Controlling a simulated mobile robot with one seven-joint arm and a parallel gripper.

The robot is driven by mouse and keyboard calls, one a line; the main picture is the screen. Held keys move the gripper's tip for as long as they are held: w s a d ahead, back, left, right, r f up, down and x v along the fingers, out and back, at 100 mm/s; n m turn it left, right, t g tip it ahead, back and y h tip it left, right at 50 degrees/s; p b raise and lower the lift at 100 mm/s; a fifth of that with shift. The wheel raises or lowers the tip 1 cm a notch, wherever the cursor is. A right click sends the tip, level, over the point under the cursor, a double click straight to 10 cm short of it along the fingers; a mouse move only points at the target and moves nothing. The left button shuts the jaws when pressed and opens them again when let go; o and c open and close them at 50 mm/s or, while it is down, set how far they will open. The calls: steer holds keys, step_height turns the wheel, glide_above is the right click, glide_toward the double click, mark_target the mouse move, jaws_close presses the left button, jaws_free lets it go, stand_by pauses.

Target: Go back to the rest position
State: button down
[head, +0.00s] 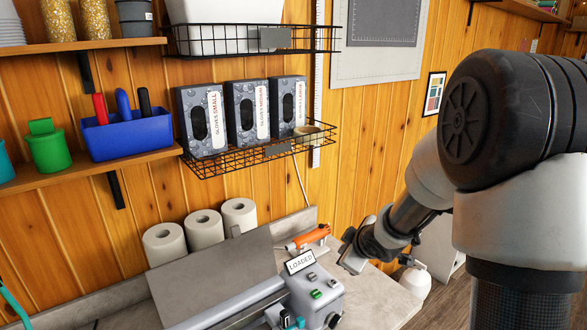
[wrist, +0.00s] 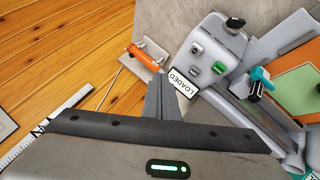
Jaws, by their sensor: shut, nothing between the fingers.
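My gripper (head: 352,248) hangs over the right part of the workbench, just right of a grey machine (head: 318,292) with buttons. In the wrist view my gripper's fingers (wrist: 161,88) are together with nothing between them. The fingers appear close beside a white sign reading LOADED (wrist: 184,82), which also stands at the machine in the head view (head: 301,262). Whether the fingers touch anything cannot be told. An orange-handled tool (wrist: 144,57) lies on a small grey plate beyond the fingertips. It also shows in the head view (head: 311,237).
Three white rolls (head: 203,229) stand by the wooden wall behind a slanted grey panel (head: 215,280). A wire shelf (head: 260,150) with glove boxes hangs above. A white spray bottle (head: 415,281) is at the bench's right. Open air lies above the bench.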

steer(key=s+d+r+m+g+h, duration=0.1)
steer(key=s+d+r+m+h, duration=0.15)
steer(key=s+r, duration=0.45)
steer(key=s+d+r+m+h, duration=0.1)
steer(key=s+r+m, duration=0.3)
steer(key=s+r, duration=0.25)
steer(key=s+a+r+m+g+y, duration=0.1)
steer(key=s+a+m, duration=0.1)
steer(key=s, duration=0.6)
steer(key=s+a+r+m+g+y, duration=0.1)
steer(key=s+a+m, duration=0.1)
steer(key=s, duration=0.7)
steer(key=shift+s+a+r, duration=0.2)
steer(key=shift+a+r, duration=0.2)
steer(key=shift+a, duration=0.3)
steer(key=shift+m, duration=0.25)
